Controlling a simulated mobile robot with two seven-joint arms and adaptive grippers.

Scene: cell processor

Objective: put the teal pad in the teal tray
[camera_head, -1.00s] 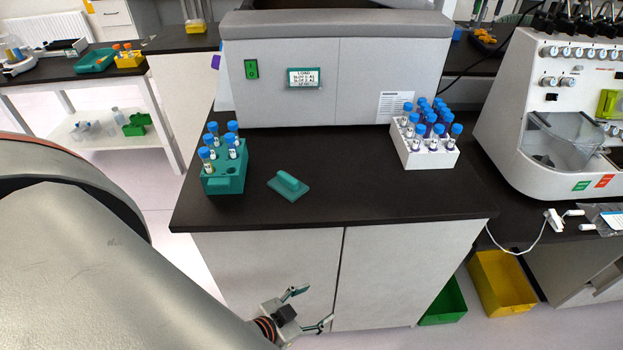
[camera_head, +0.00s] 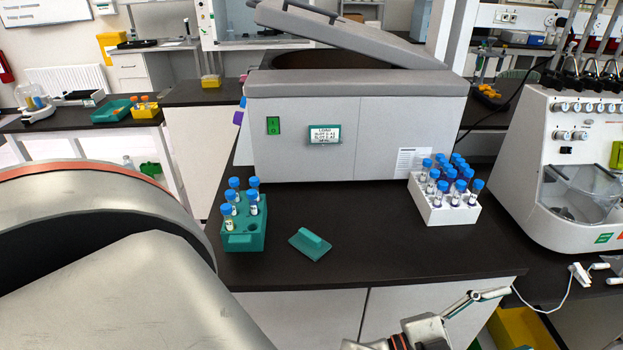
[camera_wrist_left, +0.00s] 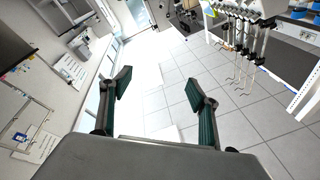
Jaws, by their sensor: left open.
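The teal pad (camera_head: 310,244), a flat plate with a raised grip bar, lies on the dark worktop in front of the grey machine, right of the teal tube rack. The teal tray (camera_head: 115,111) is on the side table at the far left, beside a yellow rack. My left gripper (camera_head: 482,318) is low at the bottom right of the head view, in front of the worktop's edge, partly cut off by the frame. Its spread, empty fingers show in the left wrist view (camera_wrist_left: 158,90), facing open floor. My right gripper is not in view.
A teal tube rack (camera_head: 243,238) with blue-capped tubes stands left of the pad. A white tube rack (camera_head: 446,208) stands to the right. The grey machine (camera_head: 360,120) closes off the back, its lid raised. The worktop between the racks is clear apart from the pad.

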